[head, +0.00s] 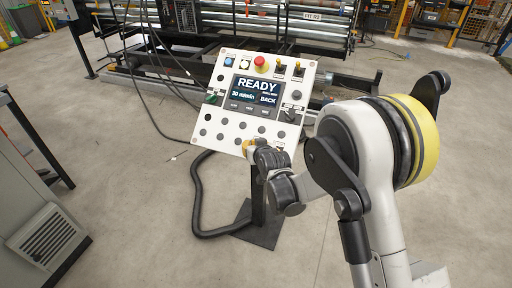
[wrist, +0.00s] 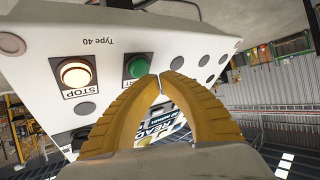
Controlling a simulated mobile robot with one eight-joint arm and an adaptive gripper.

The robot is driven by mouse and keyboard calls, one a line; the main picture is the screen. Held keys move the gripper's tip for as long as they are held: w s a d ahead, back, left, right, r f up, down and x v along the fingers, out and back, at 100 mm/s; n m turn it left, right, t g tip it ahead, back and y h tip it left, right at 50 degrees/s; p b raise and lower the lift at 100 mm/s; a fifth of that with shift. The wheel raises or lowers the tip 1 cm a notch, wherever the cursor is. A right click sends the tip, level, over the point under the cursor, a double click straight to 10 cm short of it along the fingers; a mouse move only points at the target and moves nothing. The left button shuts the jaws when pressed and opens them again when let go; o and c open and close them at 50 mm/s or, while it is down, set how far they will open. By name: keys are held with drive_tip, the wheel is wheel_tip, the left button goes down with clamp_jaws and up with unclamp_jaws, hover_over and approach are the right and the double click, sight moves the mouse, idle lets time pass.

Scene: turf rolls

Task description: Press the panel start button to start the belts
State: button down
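The control panel (head: 228,134) is a tilted white box on a dark pedestal. Its screen (head: 257,93) reads READY, 20 m/min and BACK. In the wrist view the panel (wrist: 190,42) appears upside down. There a green button (wrist: 137,66) has a label partly hidden by my gripper, with "RT" showing. A lit button marked STOP (wrist: 76,74) is to its left. My gripper (wrist: 160,79) has yellow fingers brought together, empty, with the tips just right of the green button. I cannot tell if they touch the panel. In the head view my gripper (head: 249,148) is at the panel's lower edge.
A red mushroom button (head: 261,64), a blue button (head: 230,61) and switches line the panel's top. A thick black hose (head: 197,205) curves beside the pedestal base (head: 258,225). Roller machinery (head: 225,20) stands behind. A grey cabinet (head: 45,235) is at lower left. Open floor surrounds the panel.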

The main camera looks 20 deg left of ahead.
idle(0.5)
drive_tip(key=shift+w+f, duration=0.25)
drive_tip(key=shift+f, duration=0.1)
drive_tip(key=shift+w+f, duration=0.3)
drive_tip(key=shift+f, duration=0.05)
idle(0.7)
drive_tip(key=shift+s+r, duration=0.1)
drive_tip(key=shift+r, duration=0.05)
drive_tip(key=shift+s+r, duration=0.45)
drive_tip(key=shift+r, duration=0.1)
idle(0.3)
drive_tip(key=s+r+p, duration=0.1)
drive_tip(key=r, duration=0.1)
drive_tip(key=s+r+p, duration=0.1)
drive_tip(key=s, duration=0.1)
drive_tip(key=shift+s+a+r, duration=0.1)
drive_tip(key=shift+a+r, duration=0.05)
drive_tip(key=shift+r, duration=0.25)
idle(0.5)
